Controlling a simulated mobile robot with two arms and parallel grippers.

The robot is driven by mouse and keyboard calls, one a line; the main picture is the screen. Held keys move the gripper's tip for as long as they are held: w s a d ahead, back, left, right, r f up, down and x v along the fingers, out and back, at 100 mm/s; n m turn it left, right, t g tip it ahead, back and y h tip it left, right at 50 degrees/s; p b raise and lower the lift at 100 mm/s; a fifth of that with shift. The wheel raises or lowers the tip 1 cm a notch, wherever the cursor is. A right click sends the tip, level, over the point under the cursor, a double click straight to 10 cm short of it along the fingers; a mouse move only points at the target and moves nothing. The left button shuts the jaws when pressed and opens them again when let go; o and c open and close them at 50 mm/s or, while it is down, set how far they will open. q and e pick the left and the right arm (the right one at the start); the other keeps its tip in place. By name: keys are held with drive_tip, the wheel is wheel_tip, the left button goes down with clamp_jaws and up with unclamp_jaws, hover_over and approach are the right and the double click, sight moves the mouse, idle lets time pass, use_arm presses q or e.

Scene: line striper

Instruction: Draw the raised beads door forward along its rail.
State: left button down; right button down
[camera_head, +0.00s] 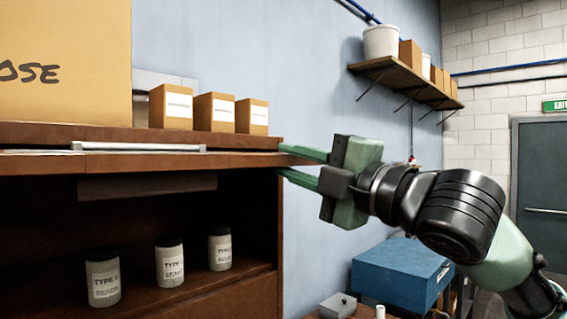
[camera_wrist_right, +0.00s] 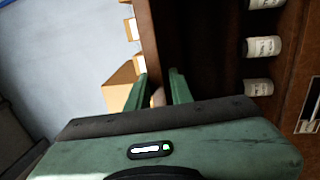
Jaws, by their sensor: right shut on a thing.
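The raised beads door (camera_head: 230,160) is a brown slab lying flat under the top of a dark wooden cabinet. Its front edge faces me. My right gripper (camera_head: 283,160) comes from the right and is shut on the door's right end, one green finger above it and one below. In the right wrist view, the fingers (camera_wrist_right: 160,90) straddle the edge of the brown board, and a small tan piece shows between them. My left gripper is not in view.
Several jars (camera_head: 170,262) stand on the shelf inside the open cabinet. Small boxes (camera_head: 215,112) and a large cardboard box (camera_head: 65,60) sit on top. A wall shelf (camera_head: 405,80) is at the back right. A blue case (camera_head: 400,275) stands below my right arm.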

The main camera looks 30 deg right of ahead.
drive_tip(key=s, duration=0.1)
drive_tip(key=s+d, duration=0.1)
drive_tip(key=s, duration=0.2)
drive_tip(key=shift+s+d+r, duration=0.2)
drive_tip(key=shift+s+d, duration=0.05)
drive_tip(key=shift+s, duration=0.05)
drive_tip(key=c, duration=1.2)
unclamp_jaws()
drive_tip(key=shift+o, duration=0.2)
drive_tip(key=shift+s+d, duration=0.1)
drive_tip(key=shift+s, duration=0.15)
drive_tip(key=o, duration=0.3)
drive_tip(key=shift+w+f, duration=0.1)
drive_tip(key=shift+w, duration=0.1)
